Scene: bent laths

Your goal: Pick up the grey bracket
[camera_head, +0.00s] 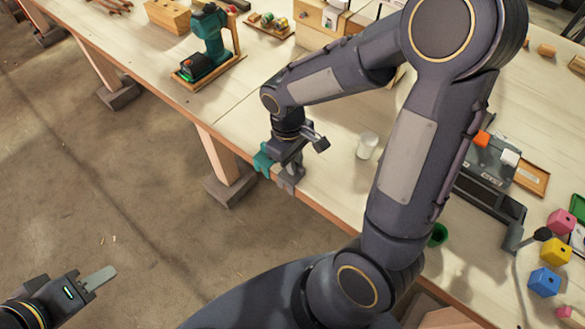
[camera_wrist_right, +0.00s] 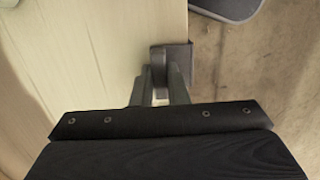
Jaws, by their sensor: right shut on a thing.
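The grey bracket (camera_head: 289,180) is at the front edge of the workbench, under my right gripper (camera_head: 288,168). In the right wrist view the bracket (camera_wrist_right: 172,56) is a dark grey piece at the bench edge, between the fingertips of my right gripper (camera_wrist_right: 161,85). The fingers are shut on it. I cannot tell whether it still touches the bench. My left gripper (camera_head: 100,278) is low at the left, over the floor, well away from the bench. Its fingers are seen side-on, so their gap is hidden.
A teal piece (camera_head: 262,160) sits at the bench edge just left of the grey bracket. A white cup (camera_head: 367,146) stands to the right. A green drill (camera_head: 208,45) is further back. Coloured blocks (camera_head: 555,251) lie at the right. The bench (camera_head: 240,115) is bare behind the gripper.

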